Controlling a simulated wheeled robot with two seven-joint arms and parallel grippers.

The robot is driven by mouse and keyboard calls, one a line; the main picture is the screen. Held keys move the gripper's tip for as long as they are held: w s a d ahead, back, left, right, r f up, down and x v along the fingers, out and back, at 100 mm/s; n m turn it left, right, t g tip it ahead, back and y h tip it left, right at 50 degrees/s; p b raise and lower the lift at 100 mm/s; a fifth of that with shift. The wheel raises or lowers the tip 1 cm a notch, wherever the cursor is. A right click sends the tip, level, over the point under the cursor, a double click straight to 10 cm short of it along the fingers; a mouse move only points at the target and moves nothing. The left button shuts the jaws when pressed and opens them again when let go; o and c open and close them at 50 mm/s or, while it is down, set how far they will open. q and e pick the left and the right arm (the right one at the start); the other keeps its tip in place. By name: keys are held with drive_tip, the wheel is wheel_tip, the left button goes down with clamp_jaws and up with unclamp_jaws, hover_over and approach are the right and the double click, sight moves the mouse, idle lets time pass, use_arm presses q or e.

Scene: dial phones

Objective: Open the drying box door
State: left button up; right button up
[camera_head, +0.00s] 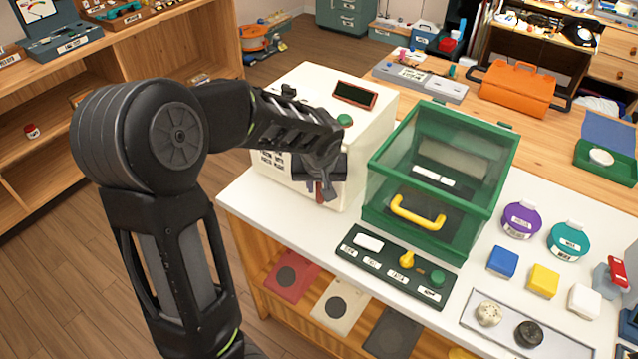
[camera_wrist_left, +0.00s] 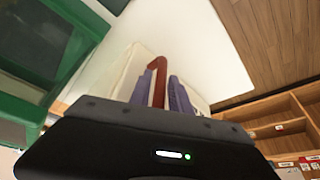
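A white box (camera_head: 372,110) with a small dark display and a green button stands on the left end of the white worktop. Beside it stands a clear box with a green frame (camera_head: 430,170) and a yellow handle (camera_head: 417,213); its front looks shut. I cannot read which one is labelled as the drying box. My left gripper (camera_head: 322,188) is at the white box's front, by a red handle (camera_head: 319,193). In the left wrist view, the red handle (camera_wrist_left: 157,82) rises close beside the purple-grey fingers (camera_wrist_left: 181,97); I cannot tell if they grip it. My right gripper is out of view.
A dark control panel (camera_head: 395,267) with a yellow knob lies before the green-framed box. Round containers (camera_head: 521,220), coloured blocks (camera_head: 503,262) and a grey tray (camera_head: 560,345) fill the worktop's right side. Wooden shelves (camera_head: 160,50) stand at the left.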

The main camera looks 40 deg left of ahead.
use_arm(q)
clamp_jaws()
idle(1.4)
